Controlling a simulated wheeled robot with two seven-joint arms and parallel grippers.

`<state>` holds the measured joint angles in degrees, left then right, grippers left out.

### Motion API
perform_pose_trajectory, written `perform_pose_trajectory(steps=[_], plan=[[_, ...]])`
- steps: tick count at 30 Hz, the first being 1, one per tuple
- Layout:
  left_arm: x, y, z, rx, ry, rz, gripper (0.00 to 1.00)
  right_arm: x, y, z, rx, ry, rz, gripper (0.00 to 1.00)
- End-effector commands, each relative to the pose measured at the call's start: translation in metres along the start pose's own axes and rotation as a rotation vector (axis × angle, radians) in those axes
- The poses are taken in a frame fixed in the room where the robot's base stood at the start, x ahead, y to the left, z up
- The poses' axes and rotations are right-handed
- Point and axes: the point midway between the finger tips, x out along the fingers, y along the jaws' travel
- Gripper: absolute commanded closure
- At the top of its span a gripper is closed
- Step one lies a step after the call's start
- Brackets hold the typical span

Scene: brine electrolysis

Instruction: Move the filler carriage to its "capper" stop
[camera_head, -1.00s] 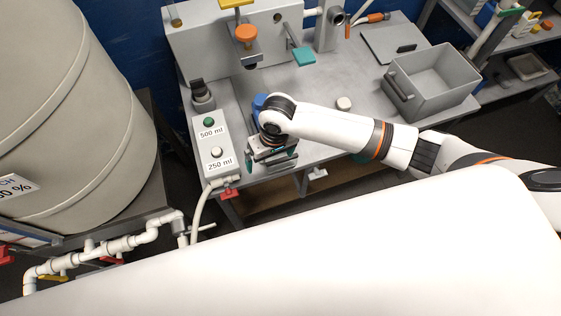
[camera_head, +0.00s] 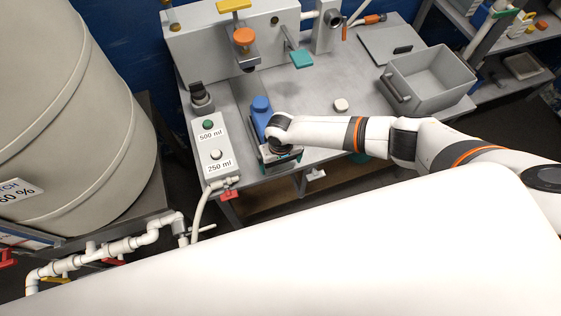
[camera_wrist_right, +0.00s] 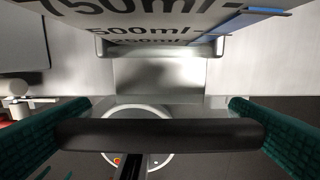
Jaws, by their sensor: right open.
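The filler carriage shows as a metal part (camera_wrist_right: 160,72) in the right wrist view, with a black bar handle (camera_wrist_right: 160,134) in front of it. A container with volume marks (camera_wrist_right: 150,18) stands over the carriage. In the head view, a blue bottle-like body (camera_head: 261,108) stands at the carriage's place, beside the button box; the carriage itself is mostly hidden by my arm. My right gripper (camera_head: 277,155) is at its near end. In the wrist view its green fingers are open, one toward each end of the handle, with no clear grip on it. My left gripper is not in view.
The button box (camera_head: 213,155), labelled 500 ml and 250 ml, stands just left. The filler stand (camera_head: 200,45) with orange and teal knobs is behind. A grey bin (camera_head: 432,78) and a small white round piece (camera_head: 341,105) are to the right. A red valve handle (camera_head: 229,195) hangs at the front edge.

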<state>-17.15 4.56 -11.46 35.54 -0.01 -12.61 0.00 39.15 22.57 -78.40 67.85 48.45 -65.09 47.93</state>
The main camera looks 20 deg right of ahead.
Motion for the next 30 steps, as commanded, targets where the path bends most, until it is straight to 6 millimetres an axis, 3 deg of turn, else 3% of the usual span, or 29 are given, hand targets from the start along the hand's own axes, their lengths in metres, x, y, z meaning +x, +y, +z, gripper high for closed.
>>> perform_pose_trajectory(steps=[13,22,26,30], plan=[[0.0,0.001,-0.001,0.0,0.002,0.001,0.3,0.01,0.0,0.0,0.001,0.0,0.0,0.02],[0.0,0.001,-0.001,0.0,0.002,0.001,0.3,0.01,0.0,0.0,0.0,0.0,0.0,0.5],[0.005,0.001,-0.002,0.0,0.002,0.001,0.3,0.012,0.0,0.006,0.001,-0.002,0.0,0.5],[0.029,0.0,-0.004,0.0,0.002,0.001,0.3,0.017,0.001,0.035,0.004,-0.007,0.001,0.5]])
